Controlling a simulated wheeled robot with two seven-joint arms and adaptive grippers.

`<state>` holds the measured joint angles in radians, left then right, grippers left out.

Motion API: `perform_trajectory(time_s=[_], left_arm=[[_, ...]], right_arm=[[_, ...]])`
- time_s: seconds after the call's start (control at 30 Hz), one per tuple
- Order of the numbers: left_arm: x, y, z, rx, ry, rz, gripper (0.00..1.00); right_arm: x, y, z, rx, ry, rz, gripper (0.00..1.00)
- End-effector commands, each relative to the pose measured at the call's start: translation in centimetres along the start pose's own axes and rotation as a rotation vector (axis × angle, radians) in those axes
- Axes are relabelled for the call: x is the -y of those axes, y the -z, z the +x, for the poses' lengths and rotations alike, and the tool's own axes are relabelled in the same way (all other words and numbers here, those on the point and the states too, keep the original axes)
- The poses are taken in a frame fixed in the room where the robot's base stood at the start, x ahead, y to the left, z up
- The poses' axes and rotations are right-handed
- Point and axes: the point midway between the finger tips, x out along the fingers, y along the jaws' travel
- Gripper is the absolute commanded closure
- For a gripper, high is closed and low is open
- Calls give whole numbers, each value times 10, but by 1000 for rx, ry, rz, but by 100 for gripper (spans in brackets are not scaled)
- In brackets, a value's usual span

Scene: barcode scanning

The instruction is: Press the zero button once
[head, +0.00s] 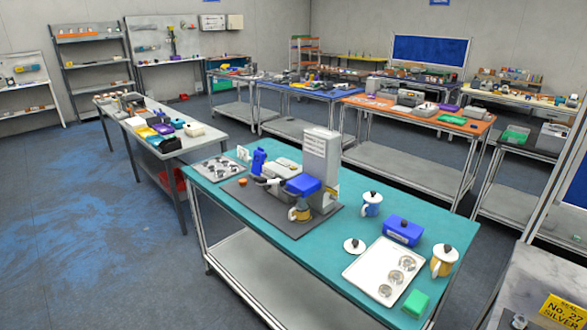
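No zero button can be made out at this size. A tall grey machine (321,160) stands on a dark mat (244,192) on the teal-topped table (290,234). A blue block-shaped part (303,186) sits at its front, with a yellowish mug (299,213) just below. A lower grey unit (283,168) is beside it on the left. Small dark details near the blue part are too small to read. Neither of my grippers shows in the head view.
The teal table also holds a blue bottle (258,161), a blue box (403,231), a white tray (364,276), a green block (416,303) and mugs. A grey table (195,147) stands left. Open floor (85,220) lies at left. A yellow sign (562,311) is at bottom right.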

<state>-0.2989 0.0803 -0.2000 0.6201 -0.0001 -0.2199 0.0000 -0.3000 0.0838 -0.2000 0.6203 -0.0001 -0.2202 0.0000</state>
Motion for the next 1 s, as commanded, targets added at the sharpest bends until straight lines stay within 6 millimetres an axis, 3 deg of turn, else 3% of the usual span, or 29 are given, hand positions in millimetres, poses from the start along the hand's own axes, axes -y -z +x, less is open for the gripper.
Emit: perform_trajectory(time_s=[0.23, 1.0], left_arm=[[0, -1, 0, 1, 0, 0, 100], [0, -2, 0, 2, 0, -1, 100]], right_arm=[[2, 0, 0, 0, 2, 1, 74], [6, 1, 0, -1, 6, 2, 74]])
